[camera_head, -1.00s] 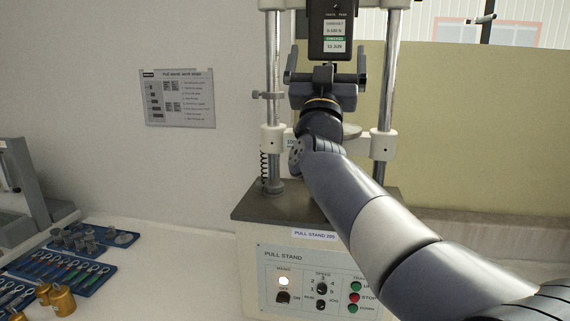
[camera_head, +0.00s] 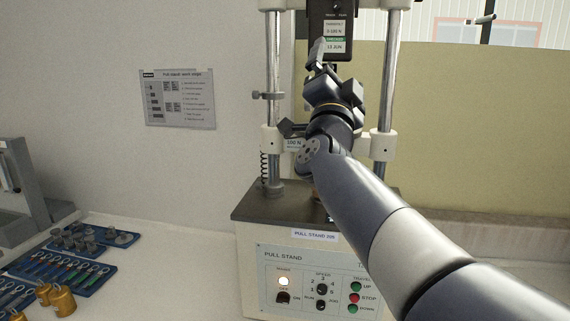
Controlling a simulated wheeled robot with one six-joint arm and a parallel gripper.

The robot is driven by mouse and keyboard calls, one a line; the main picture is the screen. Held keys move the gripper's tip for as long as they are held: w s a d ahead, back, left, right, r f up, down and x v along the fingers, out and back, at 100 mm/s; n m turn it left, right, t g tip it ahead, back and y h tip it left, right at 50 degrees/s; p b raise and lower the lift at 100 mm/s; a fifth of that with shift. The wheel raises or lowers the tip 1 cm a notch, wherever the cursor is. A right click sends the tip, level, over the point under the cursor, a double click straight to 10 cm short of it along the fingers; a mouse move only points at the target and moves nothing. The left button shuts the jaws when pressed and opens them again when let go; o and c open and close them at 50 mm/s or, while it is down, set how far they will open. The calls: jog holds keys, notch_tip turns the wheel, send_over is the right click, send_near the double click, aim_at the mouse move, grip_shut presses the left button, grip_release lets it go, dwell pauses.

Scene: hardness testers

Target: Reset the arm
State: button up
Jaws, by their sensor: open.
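My arm reaches from the lower right up to the pull stand (camera_head: 290,209). My gripper (camera_head: 316,86) is in front of the stand's uprights, just below the dark force gauge (camera_head: 335,22). It is turned at a slant, with one finger up near the gauge and the other low at the left. The jaws are open and I see nothing held between them. My wrist and forearm hide the middle of the stand and part of its plate. I cannot tell whether the gripper touches the stand.
The stand's front panel (camera_head: 268,272) has a lit switch, knobs and coloured buttons. Blue trays (camera_head: 100,280) of small parts and brass weights (camera_head: 62,301) lie at the left. A grey machine (camera_head: 30,195) stands at the far left. White counter between is clear.

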jog(key=m, duration=0.3)
jog(key=d+f+m+g, duration=0.1)
jog(key=m, duration=0.2)
jog(key=f+m, duration=0.1)
jog(key=m, duration=0.2)
jog(key=shift+d+f+m+g, duration=0.2)
jog(key=shift+m+g, duration=0.1)
jog(key=shift+g, duration=0.1)
